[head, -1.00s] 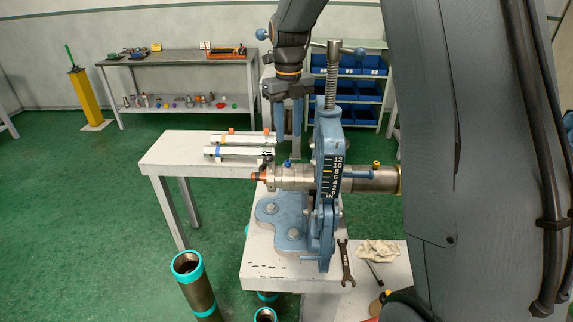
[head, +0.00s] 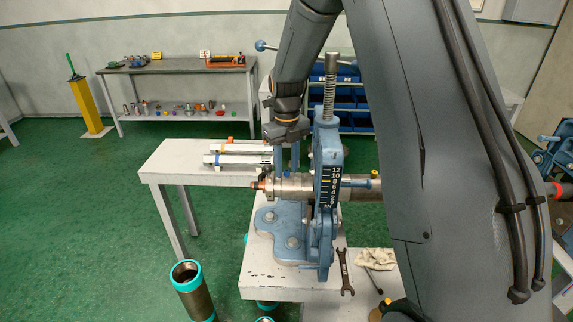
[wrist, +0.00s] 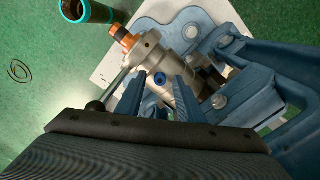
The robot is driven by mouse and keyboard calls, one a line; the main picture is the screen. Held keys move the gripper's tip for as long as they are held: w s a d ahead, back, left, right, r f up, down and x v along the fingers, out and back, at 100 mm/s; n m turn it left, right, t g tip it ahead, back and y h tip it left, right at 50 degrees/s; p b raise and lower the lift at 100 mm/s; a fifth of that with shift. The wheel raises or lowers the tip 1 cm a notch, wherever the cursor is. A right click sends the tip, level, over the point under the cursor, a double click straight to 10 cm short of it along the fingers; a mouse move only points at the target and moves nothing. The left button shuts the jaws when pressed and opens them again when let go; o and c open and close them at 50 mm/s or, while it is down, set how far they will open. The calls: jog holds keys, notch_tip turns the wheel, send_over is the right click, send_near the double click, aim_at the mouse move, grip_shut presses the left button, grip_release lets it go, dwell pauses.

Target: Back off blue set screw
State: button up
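The blue set screw (wrist: 160,78) sits on top of a grey metal fitting (wrist: 178,42), between my fingertips in the wrist view.
A yellow-topped screw (head: 375,174) stands on the pipe right of the vise. A wrench (head: 345,272) and a rag (head: 375,258) lie in front. A teal-ended pipe (head: 192,290) stands on the floor.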

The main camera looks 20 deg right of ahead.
jog(key=shift+c, duration=0.4)
grip_shut()
jog(key=shift+n, duration=0.3)
